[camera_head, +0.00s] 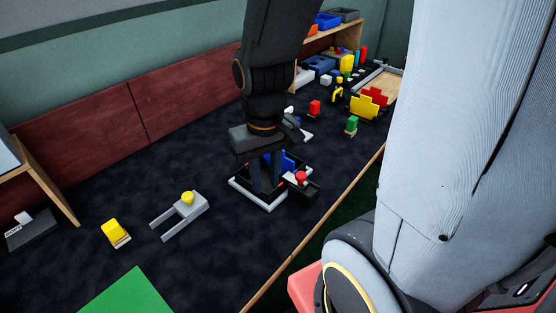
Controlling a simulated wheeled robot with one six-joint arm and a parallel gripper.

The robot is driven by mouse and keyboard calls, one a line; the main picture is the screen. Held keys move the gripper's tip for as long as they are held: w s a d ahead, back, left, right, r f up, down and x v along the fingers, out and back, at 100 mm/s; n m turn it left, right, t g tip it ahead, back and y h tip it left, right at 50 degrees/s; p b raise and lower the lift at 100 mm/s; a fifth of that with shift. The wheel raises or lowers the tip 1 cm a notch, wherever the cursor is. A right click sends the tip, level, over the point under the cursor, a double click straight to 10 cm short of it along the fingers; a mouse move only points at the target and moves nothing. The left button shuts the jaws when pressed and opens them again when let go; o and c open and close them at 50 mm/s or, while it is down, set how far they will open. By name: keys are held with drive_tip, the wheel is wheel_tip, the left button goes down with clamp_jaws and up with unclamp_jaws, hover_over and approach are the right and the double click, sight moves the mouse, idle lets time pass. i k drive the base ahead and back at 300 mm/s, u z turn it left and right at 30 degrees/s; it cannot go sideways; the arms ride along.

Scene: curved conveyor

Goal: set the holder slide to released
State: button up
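My gripper (265,188) points down over a white-edged frame (240,186) on the dark surface. Its two dark fingers stand apart, and I make out nothing held between them. Beside the fingers, inside the frame, is a blue part (289,161), partly hidden. A red knob (301,177) sits on a black block (304,192) at the frame's right side, just right of the fingers. I take this fixture to be the holder with its slide, but cannot be sure. Whether the fingers touch any part of it cannot be told.
A grey fork-shaped piece with a yellow knob (187,198) lies to the left, with a yellow block (115,231) beyond. A green sheet (128,292) is at the front. A wooden edge (318,243) runs along the right.

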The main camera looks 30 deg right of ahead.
sight(299, 180)
drive_tip(key=k, duration=1.2)
drive_tip(key=z, duration=0.9)
drive_tip(key=i, duration=1.2)
